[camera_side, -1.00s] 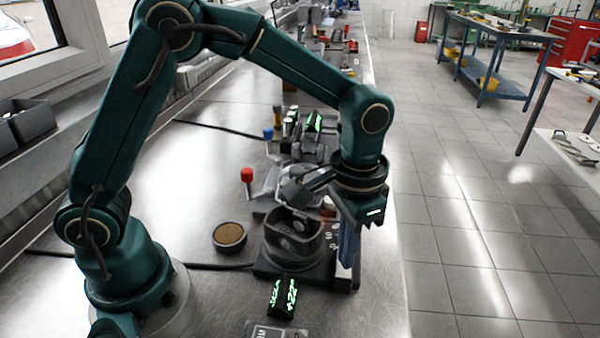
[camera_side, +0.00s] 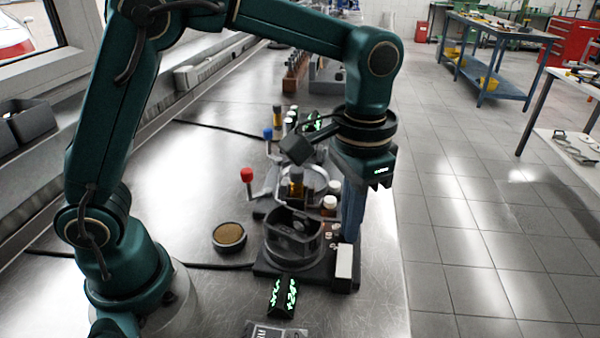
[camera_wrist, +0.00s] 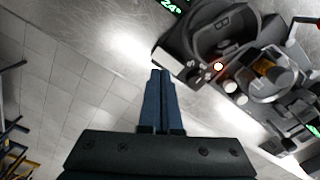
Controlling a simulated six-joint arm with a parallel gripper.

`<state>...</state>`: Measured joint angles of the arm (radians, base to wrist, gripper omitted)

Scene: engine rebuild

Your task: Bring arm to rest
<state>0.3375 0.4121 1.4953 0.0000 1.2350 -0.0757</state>
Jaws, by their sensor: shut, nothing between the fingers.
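My gripper (camera_side: 350,238) points down in the side view, near the right edge of the steel bench (camera_side: 190,215). Its blue fingers are together with nothing between them. They also show together in the wrist view (camera_wrist: 160,75). In the side view the gripper hangs just right of the dark machine with the round bowl (camera_side: 293,245), in front of part of the white block (camera_side: 344,262) beside it. I cannot tell how high the fingertips are above the bench.
A digital display (camera_side: 283,297) and a dish of brown grit (camera_side: 229,236) are near the machine. Red-knobbed (camera_side: 247,175) and blue-knobbed (camera_side: 268,133) levers stand behind. Amber-and-white bottles (camera_side: 329,206) stand close to my gripper. Open floor (camera_side: 470,250) lies to the right.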

